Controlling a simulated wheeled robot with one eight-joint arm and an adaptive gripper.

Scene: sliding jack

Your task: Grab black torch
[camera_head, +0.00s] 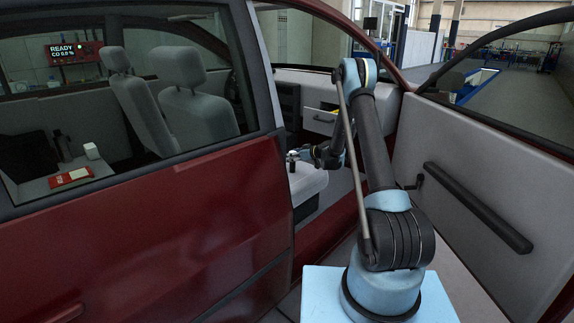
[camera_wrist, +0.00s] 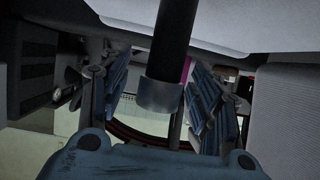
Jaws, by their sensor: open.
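A black cylinder with a grey end, which looks like the black torch (camera_wrist: 174,45), shows large in the wrist view. It stands out from a pale surface (camera_wrist: 225,22) at the top of that view. My gripper (camera_wrist: 158,95) is open, with one ribbed finger on each side of the cylinder's grey end. Gaps show on both sides, and I cannot tell whether either finger touches it. In the head view my gripper (camera_head: 306,155) is inside the car, just above a pale grey block. A small dark shape there is too small to make out clearly.
My arm passes through the open front doorway, between the red car body (camera_head: 170,220) and the open door (camera_head: 480,190). An open glovebox (camera_head: 320,120) lies beyond. Through the rear window, a dark bottle-like object (camera_head: 62,145), a white cube (camera_head: 91,151) and a red box (camera_head: 70,177) show.

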